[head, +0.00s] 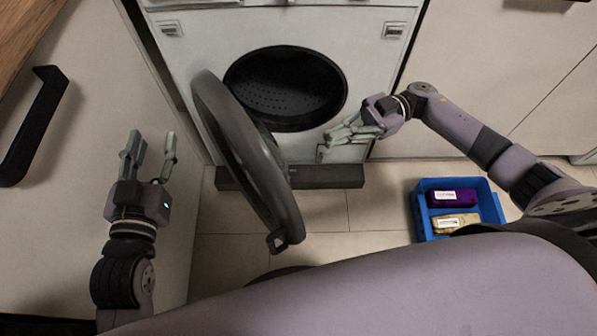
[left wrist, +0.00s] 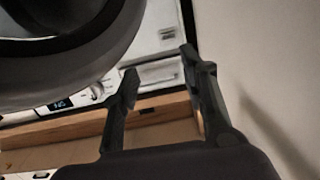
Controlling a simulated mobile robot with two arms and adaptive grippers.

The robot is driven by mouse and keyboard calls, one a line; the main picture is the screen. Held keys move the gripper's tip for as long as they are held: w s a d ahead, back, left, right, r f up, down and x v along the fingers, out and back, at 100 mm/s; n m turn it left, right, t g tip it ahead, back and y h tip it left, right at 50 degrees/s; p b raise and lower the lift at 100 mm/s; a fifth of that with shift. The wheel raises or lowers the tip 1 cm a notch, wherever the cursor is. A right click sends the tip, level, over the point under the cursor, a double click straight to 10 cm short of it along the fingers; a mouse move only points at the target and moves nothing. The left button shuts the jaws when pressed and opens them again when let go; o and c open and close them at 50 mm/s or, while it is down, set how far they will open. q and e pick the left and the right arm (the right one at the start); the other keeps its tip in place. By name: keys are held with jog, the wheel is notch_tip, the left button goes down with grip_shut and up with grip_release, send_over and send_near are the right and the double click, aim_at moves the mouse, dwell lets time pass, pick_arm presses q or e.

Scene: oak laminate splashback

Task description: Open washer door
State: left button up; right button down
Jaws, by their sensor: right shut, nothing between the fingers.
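The washer (head: 370,60) has a light front with a dark round drum opening (head: 285,88). Its round grey door (head: 235,150) stands swung wide open to the left, well clear of the opening; the door ring also shows large in the left wrist view (left wrist: 85,70). My left gripper (head: 150,146) is open and empty, left of the door and apart from it; its two spread fingers also show in the left wrist view (left wrist: 165,85). My right gripper (head: 340,136) is shut and empty, in front of the washer's lower right front, right of the door.
A blue crate (head: 427,228) with a purple pack (head: 452,198) and a yellowish pack (head: 455,222) stands on the floor at the right. A cabinet front with a black handle (head: 30,125) is at the left. Tiled floor between door and crate is clear.

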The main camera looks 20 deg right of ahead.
jog(key=s+d+g+h, duration=0.1)
jog(key=s+d+g, duration=0.1)
jog(key=d, duration=0.1)
send_near(285, 183)
jog(key=x, duration=0.3)
jog(key=f+b+x, duration=0.1)
jog(key=x, duration=0.2)
jog(key=shift+w+f, duration=0.1)
jog(key=shift+w, duration=0.05)
jog(key=shift+a, duration=0.45)
pick_arm(q)
notch_tip(285, 183, up, 7)
jog(key=t+h, duration=0.1)
jog(key=t, duration=0.3)
jog(key=shift+s+d, duration=0.2)
jog(key=shift+d, duration=0.25)
jog(key=shift+f, duration=0.25)
pick_arm(e)
jog(key=shift+a, duration=0.1)
